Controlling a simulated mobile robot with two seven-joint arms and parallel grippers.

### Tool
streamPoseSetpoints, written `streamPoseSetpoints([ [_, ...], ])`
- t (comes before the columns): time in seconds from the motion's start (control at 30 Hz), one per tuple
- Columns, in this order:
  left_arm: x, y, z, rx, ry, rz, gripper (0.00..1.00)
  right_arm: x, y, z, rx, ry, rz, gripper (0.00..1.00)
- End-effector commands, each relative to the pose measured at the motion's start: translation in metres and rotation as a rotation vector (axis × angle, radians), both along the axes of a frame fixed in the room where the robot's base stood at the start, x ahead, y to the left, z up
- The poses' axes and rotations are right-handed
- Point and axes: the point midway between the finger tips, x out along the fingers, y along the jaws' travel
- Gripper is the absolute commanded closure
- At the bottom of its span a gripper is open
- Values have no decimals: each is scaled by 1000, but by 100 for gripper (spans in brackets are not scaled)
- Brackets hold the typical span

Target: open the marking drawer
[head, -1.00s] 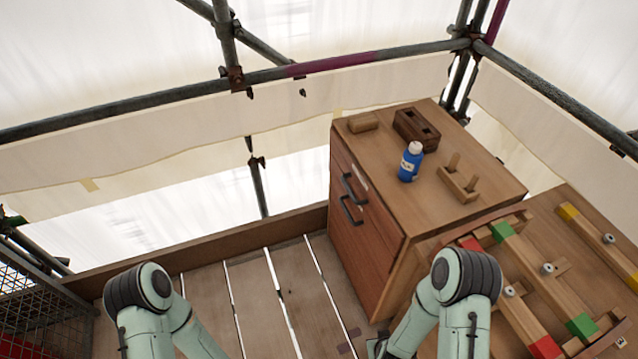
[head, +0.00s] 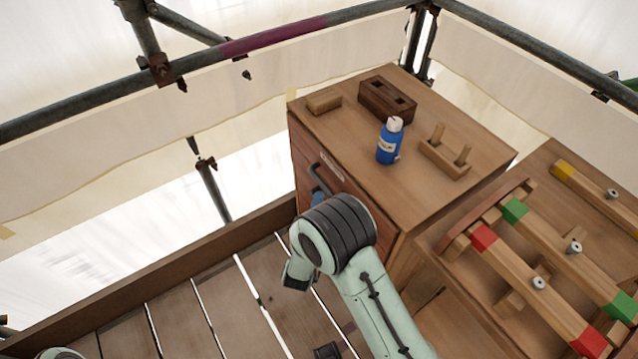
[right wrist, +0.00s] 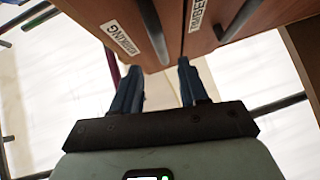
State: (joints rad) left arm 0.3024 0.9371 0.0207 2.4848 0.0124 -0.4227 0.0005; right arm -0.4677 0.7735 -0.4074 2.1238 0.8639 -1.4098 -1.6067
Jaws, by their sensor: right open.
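The wooden cabinet (head: 440,195) has two reddish-brown drawer fronts with dark bar handles. In the right wrist view a label reading MARKING (right wrist: 122,38) is on the left-hand drawer front, with its bar handle (right wrist: 152,28) beside it. In the head view this appears to be the upper drawer, with its label (head: 332,165) and handle (head: 316,178). It looks closed. My right gripper (right wrist: 160,68) is open and empty, its blue fingers pointing at the drawer fronts, close to the handle but apart from it. In the head view my right arm hides most of it and the lower drawer.
On the cabinet top are a blue bottle (head: 388,142), a dark wooden block with holes (head: 386,101), a small block (head: 324,101) and a pegged rack (head: 446,158). A bench with coloured wooden bars (head: 520,260) stands at the right. Plank floor (head: 215,315) lies left; scaffold tubes run behind.

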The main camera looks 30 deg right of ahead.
Motion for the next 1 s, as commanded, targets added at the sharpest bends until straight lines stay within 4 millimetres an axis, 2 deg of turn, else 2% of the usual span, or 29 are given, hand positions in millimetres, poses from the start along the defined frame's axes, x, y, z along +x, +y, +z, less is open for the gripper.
streamPoseSetpoints([
  [0.03,1,0,-2,1,-2,1,37,8,-9,-2,-1,-2,-4,57],
  [0.2,2,0,-6,1,-8,2,37,36,-31,-8,0,-1,-3,57],
  [0.4,4,0,-8,2,-13,3,37,58,-49,-12,1,1,-1,57],
  [0.57,4,0,-9,3,-15,4,37,65,-55,-13,1,1,1,57],
  [0.83,4,0,-9,3,-15,4,37,66,-56,-13,1,3,2,57],
  [0.87,4,0,-9,3,-15,4,37,66,-56,-13,1,2,1,60],
  [0.9,4,0,-9,3,-15,4,37,66,-56,-13,1,3,2,73],
  [1.0,4,0,-9,3,-15,4,37,66,-56,-13,1,1,1,100],
])
